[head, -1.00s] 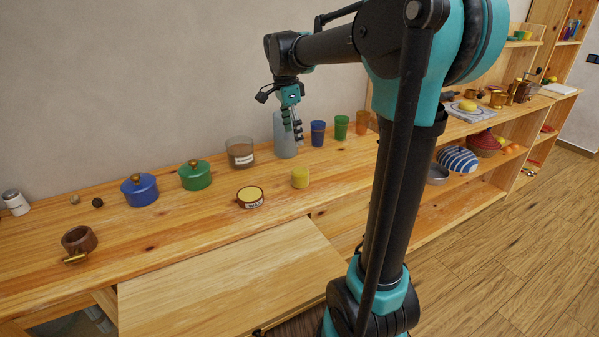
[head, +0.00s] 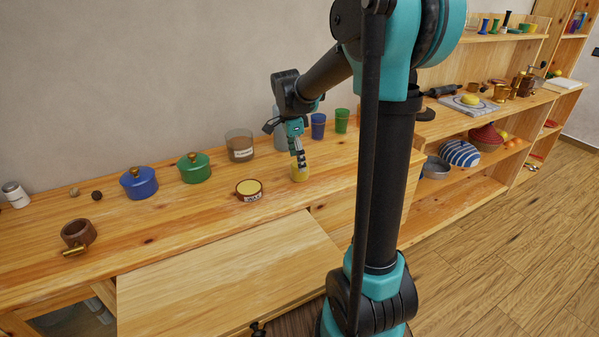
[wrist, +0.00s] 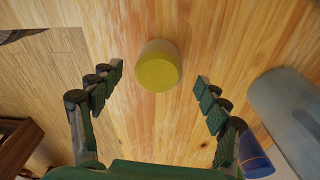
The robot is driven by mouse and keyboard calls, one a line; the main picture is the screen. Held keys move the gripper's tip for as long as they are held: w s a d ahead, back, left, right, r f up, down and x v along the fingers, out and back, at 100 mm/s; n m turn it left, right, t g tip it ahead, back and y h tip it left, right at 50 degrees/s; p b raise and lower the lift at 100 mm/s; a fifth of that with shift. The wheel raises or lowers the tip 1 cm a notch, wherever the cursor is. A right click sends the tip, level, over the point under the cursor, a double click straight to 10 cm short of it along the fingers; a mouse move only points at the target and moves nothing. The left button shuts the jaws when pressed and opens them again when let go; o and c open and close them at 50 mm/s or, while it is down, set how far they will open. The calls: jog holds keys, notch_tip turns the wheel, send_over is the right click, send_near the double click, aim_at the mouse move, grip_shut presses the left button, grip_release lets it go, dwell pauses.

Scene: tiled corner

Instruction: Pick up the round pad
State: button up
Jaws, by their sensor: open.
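The round pad (head: 300,175) looks like a short, plain yellow cylinder standing upright on the wooden counter. In the wrist view the pad (wrist: 158,70) shows its round top at upper centre, in the gap between my fingertips. My gripper (head: 299,161) is over the pad and covers part of it in the head view. In the wrist view my gripper (wrist: 158,76) is open, with one finger on each side of the pad and clear space on both sides. Nothing is held.
A labelled bowl (head: 249,195) with yellow contents stands left of the pad. A grey bottle (head: 280,128), a blue cup (head: 318,125) and a green cup (head: 341,121) stand behind it. A glass jar (head: 239,153) and lidded pots are farther left. The counter's front edge is close.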

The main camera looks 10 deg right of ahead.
jog(key=f, duration=0.5)
jog(key=shift+d, duration=0.4)
jog(key=shift+c, duration=0.3)
jog(key=shift+r, duration=0.1)
jog(key=c, duration=1.1)
jog(key=shift+c, duration=0.2)
notch_tip(320, 180, up, 20)
